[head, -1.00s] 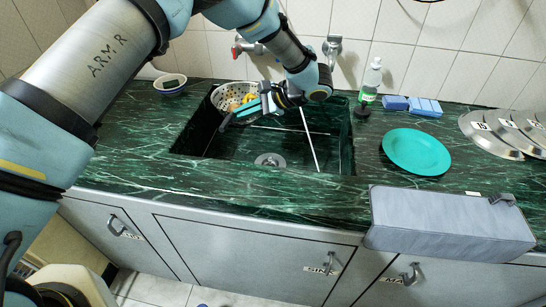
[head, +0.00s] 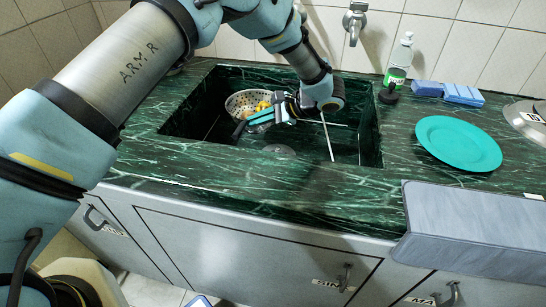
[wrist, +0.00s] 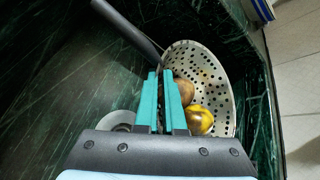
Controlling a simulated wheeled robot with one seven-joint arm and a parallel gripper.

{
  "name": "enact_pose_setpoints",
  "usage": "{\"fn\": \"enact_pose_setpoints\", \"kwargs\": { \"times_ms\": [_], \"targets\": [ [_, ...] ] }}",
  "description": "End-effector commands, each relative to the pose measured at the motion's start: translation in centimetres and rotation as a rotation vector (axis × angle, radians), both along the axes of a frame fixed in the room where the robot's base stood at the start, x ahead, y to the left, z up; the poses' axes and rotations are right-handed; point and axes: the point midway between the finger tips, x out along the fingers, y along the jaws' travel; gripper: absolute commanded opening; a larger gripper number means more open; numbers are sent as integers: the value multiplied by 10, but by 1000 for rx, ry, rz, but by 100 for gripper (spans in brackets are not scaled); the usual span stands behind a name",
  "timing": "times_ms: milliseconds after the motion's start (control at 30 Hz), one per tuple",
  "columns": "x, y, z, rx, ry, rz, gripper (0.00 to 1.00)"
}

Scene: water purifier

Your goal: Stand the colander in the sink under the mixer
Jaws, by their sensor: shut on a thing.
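A pale perforated colander (head: 241,101) is inside the sink (head: 195,108), towards its back left. It holds yellow and brownish round food. In the wrist view the colander (wrist: 224,85) looks tilted, with a dark handle (wrist: 128,30) at upper left. I cannot tell whether the colander touches the sink floor. A wall fitting of the mixer (head: 355,22) shows behind; my arm hides much of the mixer. A thin pale rod (head: 328,138) slants over the sink.
The drain (head: 278,149) lies right of the colander.

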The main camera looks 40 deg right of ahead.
Motion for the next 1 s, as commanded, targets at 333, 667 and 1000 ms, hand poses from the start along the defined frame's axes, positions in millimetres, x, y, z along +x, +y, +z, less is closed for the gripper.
{"fn": "enact_pose_setpoints", "kwargs": {
  "times_ms": [333,667,1000],
  "targets": [
    [0,0,-52,0,-1,-1,0],
    [0,0,-86,1,-2,-1,0],
    [0,0,-94,0,1,-1,14]
  ]
}}
